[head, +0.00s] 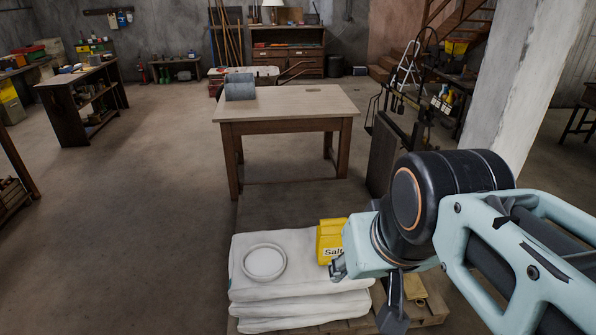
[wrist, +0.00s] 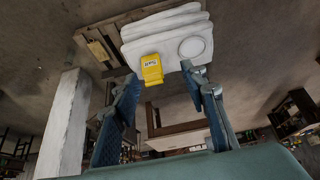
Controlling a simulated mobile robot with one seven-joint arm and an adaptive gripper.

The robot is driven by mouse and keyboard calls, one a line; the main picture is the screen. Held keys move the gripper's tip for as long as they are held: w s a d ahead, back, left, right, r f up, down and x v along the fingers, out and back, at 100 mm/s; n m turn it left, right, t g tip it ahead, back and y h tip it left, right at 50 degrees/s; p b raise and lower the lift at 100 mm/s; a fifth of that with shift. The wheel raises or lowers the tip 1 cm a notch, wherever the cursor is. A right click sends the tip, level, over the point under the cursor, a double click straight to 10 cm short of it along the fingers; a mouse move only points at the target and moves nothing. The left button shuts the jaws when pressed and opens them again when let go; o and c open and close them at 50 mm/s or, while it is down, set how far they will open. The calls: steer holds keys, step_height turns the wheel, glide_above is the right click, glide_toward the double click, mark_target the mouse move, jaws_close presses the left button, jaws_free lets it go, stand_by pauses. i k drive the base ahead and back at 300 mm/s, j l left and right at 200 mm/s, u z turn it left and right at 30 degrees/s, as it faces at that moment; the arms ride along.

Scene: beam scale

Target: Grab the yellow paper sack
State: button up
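The yellow paper sack (head: 331,240), labelled "Salt", sits on top of a stack of white sacks (head: 300,299), at its right side. My gripper (head: 365,290) is just right of and nearer than the yellow sack in the head view, partly covering its right edge. In the wrist view the picture is turned over, and the yellow sack (wrist: 152,70) shows beyond and between the spread fingers of my gripper (wrist: 161,74). The gripper is open and empty. I see no contact with the sack.
A white round dish (head: 264,262) lies on the stack left of the yellow sack. The stack rests on a wooden pallet (head: 432,308), partly behind my arm. A wooden table (head: 288,103) stands beyond, with a grey block (head: 240,87) on it. Floor at left is clear.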

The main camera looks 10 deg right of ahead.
mark_target(329, 242)
steer(key=u, duration=1.75)
steer(key=z, duration=2)
steer(key=i+j+z, duration=0.35)
steer(key=i, duration=0.15)
steer(key=i+j+z, duration=0.4)
steer(key=i+j, duration=0.1)
